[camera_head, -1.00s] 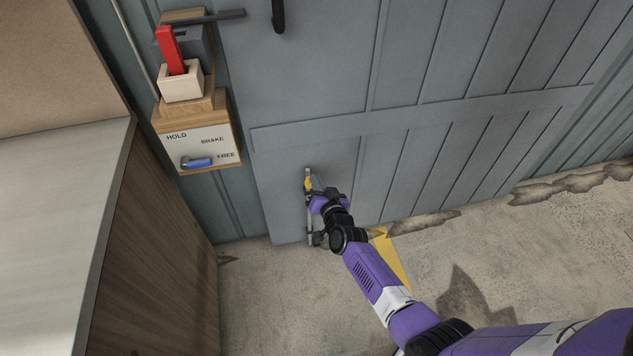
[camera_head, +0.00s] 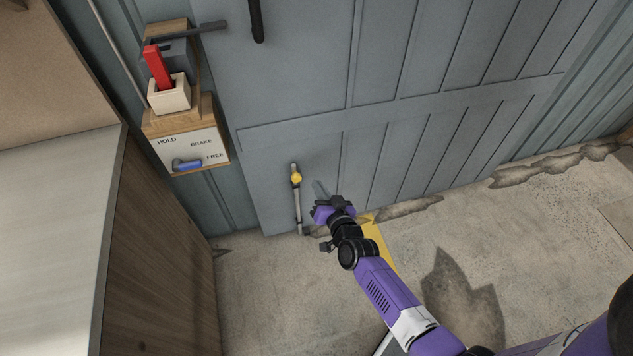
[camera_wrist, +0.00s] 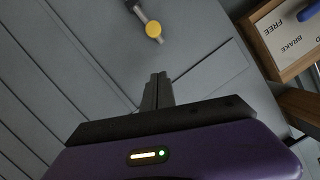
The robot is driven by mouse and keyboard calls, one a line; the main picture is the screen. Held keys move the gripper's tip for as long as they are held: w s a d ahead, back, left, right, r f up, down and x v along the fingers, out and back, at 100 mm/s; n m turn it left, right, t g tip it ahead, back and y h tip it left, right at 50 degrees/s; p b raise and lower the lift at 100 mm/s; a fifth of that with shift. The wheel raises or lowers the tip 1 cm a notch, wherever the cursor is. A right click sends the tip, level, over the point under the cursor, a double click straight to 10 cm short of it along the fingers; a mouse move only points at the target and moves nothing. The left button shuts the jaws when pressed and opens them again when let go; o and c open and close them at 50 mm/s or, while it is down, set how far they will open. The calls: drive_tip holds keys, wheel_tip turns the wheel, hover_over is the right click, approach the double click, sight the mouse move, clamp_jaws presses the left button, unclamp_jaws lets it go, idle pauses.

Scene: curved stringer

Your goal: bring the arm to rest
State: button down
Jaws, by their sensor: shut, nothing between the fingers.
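My arm is purple, white and black, and reaches in from the lower right in the head view. My gripper (camera_head: 319,187) is in front of the lower part of the grey-blue door (camera_head: 300,90). In the wrist view its fingers (camera_wrist: 157,90) are together with nothing between them. A metal bolt rod with a yellow knob (camera_head: 296,178) stands upright low on the door, left of my gripper and apart from it. The yellow knob also shows in the wrist view (camera_wrist: 153,29), beyond the fingertips.
A board labelled HOLD, BRAKE and FREE (camera_head: 190,146) carries a blue handle (camera_head: 187,165). A red lever (camera_head: 158,68) stands above it. A wood-sided counter (camera_head: 165,260) is at left. Cracked concrete floor (camera_head: 270,300) lies below, with a yellow strip (camera_head: 378,243) near my arm.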

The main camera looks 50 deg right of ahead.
idle(0.6)
drive_tip(key=s+a+r+n+y+p, duration=0.2)
drive_tip(key=s+a+r+n, duration=0.1)
drive_tip(key=s+a+r, duration=0.4)
drive_tip(key=s+a+r+n+y+p, duration=0.3)
drive_tip(key=s+a+r, duration=0.5)
drive_tip(key=s+r, duration=0.5)
drive_tip(key=s+a+r+n+t+y+p, duration=0.1)
drive_tip(key=s+a+r+n+y+p, duration=0.1)
drive_tip(key=s+a+r, duration=0.5)
drive_tip(key=s+r+n+p, duration=0.1)
drive_tip(key=s+r+n, duration=0.1)
drive_tip(key=s+r, duration=0.1)
drive_tip(key=shift+s+a+r+n, duration=0.25)
drive_tip(key=shift+s+r+n, duration=0.15)
drive_tip(key=shift+r, duration=0.5)
